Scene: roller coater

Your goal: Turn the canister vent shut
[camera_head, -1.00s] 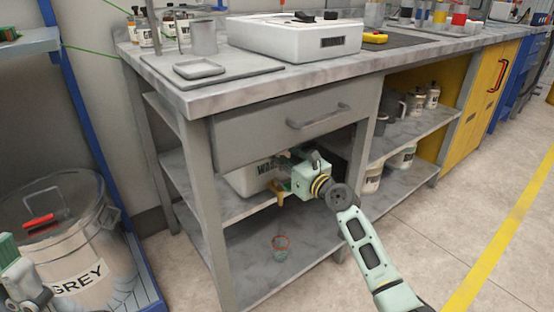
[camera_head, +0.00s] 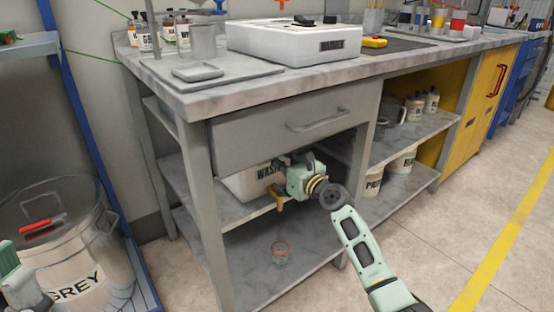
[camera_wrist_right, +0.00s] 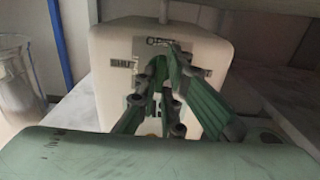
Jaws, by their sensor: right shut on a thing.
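The white canister (camera_head: 240,184) stands on the middle shelf under the drawer, with a dark-lettered label in the head view. Its pale front also shows in the wrist view (camera_wrist_right: 112,95), with a small label (camera_wrist_right: 122,64) and a small dark fitting near the top. My right gripper (camera_wrist_right: 165,92) is at the canister front, its green fingers closed together on a part they mostly hide, probably the vent. In the head view an ochre piece (camera_head: 279,197) shows just below my right gripper. Of my left arm only a green part shows at the lower left edge; its fingertips cannot be made out.
The drawer (camera_head: 270,133) hangs close above my right arm. A large bin marked GREY (camera_head: 85,262) stands at left. Tubs and bottles fill the right-hand shelves. The floor at right is clear.

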